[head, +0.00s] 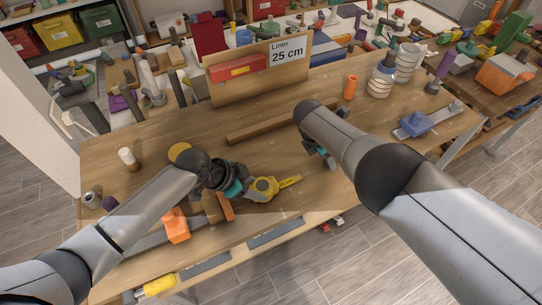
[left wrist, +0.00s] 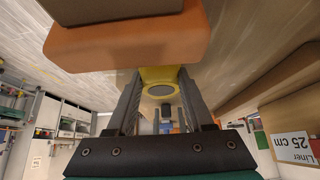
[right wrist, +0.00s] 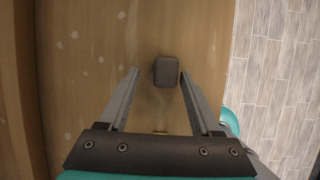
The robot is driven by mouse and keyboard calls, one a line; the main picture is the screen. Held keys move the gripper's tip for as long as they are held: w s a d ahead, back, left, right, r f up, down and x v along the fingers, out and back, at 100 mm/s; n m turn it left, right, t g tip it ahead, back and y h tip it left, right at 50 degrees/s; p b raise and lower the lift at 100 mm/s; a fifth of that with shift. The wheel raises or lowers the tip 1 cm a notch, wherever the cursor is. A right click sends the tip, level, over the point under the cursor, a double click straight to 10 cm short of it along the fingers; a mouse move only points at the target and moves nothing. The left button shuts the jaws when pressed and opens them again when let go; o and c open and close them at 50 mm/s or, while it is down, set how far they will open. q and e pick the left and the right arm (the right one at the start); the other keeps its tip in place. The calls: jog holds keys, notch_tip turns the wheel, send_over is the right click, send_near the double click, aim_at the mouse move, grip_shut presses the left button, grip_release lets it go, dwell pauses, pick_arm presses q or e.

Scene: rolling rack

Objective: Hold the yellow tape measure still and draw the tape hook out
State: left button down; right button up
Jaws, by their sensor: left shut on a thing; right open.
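The yellow tape measure (head: 263,189) lies near the front edge of the wooden table, with a yellow strip pointing right from it. My left gripper (head: 243,188) is shut on its body. In the left wrist view the yellow body (left wrist: 158,82) with a dark round disc sits between the fingers. My right gripper (head: 329,157) is open above the table, to the right of the strip's end. In the right wrist view a dark grey rounded piece (right wrist: 167,71) shows between and beyond the open fingers. I cannot tell whether it is the tape hook.
A long brown bar (head: 268,124) lies behind the tape measure. Orange block (head: 176,226) and brown block (head: 213,208) stand close to the left gripper. An upright board with a "Liner 25 cm" label (head: 287,52) stands at the back.

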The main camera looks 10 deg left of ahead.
aim_at(289, 182)
jog(key=s+a, duration=0.2)
jog(key=a, duration=0.1)
jog(key=s+a, duration=0.3)
jog(key=a, duration=0.1)
jog(key=s+a, duration=0.3)
jog(key=shift+a+f, duration=0.25)
jog(key=shift+a, duration=0.1)
jog(key=v, duration=1.2)
jog(key=shift+o, duration=0.4)
